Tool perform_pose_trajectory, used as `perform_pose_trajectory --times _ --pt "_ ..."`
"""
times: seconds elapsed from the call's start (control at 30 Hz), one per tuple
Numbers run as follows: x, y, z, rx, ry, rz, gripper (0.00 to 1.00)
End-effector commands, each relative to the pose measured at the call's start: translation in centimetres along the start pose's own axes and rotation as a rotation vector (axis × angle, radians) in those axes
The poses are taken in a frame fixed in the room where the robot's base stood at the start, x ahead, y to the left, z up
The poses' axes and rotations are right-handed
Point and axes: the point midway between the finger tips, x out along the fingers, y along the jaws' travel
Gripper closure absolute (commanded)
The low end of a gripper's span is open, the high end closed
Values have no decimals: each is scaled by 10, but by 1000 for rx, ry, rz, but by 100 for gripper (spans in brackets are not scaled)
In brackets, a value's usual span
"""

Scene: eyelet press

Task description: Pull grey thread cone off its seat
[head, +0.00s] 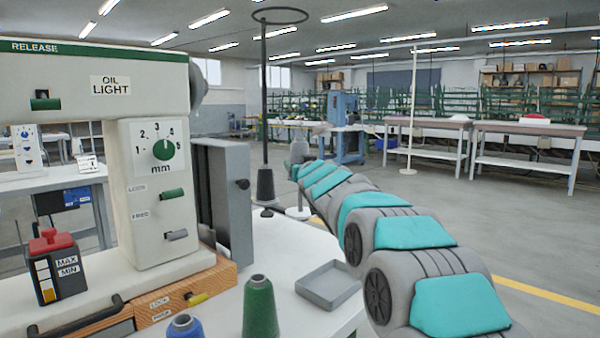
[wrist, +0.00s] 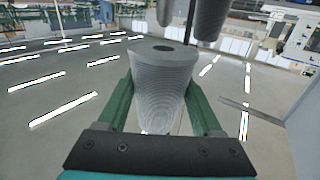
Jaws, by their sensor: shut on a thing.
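The grey thread cone (wrist: 163,75) is upright between the green fingers of my gripper (wrist: 160,92) in the wrist view, and the jaws are shut on its sides. In the head view the small grey cone (head: 299,146) shows at the far end of my arm, beside my gripper (head: 297,168). Below it a thin post (head: 299,186) rises from a round pale base (head: 299,212) on the white table. The cone is above this base with the post showing between. Whether the post still reaches into the cone is hidden.
A black thread stand (head: 265,186) with a tall pole and top ring is close left of the cone. The machine (head: 160,190) fills the left. A green cone (head: 260,308), a blue cone (head: 185,326) and a grey tray (head: 328,285) are on the near table.

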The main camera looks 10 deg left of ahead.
Motion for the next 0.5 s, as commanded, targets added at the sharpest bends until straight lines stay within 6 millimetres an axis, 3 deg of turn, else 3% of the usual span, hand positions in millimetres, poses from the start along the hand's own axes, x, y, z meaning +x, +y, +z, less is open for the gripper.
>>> perform_pose_trajectory --times 0.5 --pt "0 1 -13 0 -1 2 91"
